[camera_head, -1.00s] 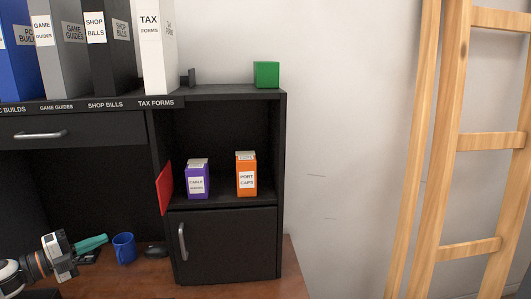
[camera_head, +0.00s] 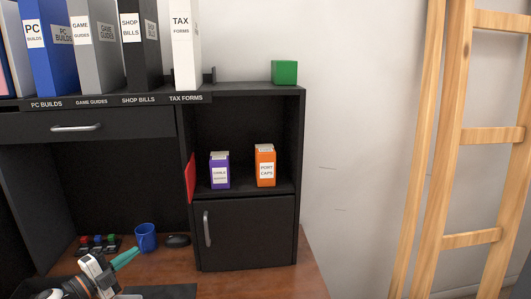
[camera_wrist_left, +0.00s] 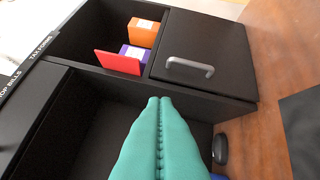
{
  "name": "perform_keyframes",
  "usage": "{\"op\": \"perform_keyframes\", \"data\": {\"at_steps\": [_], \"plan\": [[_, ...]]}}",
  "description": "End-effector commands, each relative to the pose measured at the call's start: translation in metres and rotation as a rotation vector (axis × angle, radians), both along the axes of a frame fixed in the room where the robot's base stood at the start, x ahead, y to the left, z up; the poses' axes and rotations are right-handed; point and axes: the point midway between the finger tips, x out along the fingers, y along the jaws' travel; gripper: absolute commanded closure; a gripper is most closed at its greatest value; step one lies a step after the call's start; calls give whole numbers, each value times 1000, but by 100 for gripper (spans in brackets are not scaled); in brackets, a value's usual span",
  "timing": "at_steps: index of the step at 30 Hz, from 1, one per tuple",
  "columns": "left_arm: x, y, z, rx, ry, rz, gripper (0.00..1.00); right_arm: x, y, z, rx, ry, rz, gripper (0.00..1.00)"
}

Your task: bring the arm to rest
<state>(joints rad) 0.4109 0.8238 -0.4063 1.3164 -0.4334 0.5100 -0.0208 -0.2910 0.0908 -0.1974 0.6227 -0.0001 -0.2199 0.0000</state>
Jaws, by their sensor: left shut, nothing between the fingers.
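My left gripper (camera_head: 125,258) comes in at the lower left of the head view. Its teal fingers are shut with nothing between them, above the brown desk (camera_head: 262,285) and in front of the blue mug (camera_head: 146,237). In the left wrist view the closed teal fingers (camera_wrist_left: 157,102) point toward the black cabinet, with a gap between them and the cabinet. My right gripper is in no view.
A purple box (camera_head: 220,171) and an orange box (camera_head: 265,166) stand on the shelf. A red panel (camera_head: 190,178) sticks out at its left side. Below is a cabinet door (camera_head: 250,235). A dark mouse (camera_head: 177,240) lies beside the mug. A wooden ladder (camera_head: 452,150) stands right.

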Motion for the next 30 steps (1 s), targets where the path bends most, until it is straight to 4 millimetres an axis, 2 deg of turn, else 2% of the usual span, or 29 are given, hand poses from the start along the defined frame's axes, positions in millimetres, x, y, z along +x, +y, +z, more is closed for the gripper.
{"op": "perform_keyframes", "data": {"at_steps": [1, 5, 8, 11, 14, 18, 24, 30], "plan": [[-3, -13, -10, -40, 23, 26, 100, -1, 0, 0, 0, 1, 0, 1], [-13, -41, -35, -152, 99, 130, 100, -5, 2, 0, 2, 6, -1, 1], [-32, -64, -61, -267, 203, 246, 100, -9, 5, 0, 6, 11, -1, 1], [-66, -85, -93, -400, 366, 401, 100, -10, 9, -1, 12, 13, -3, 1], [-113, -100, -124, -516, 560, 563, 100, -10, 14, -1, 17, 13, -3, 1], [-188, -115, -155, -628, 838, 765, 100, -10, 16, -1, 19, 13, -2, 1], [-269, -128, -171, -691, 1113, 935, 100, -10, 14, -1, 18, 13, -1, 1], [-330, -137, -173, -712, 1308, 1041, 100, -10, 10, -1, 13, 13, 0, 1]]}}
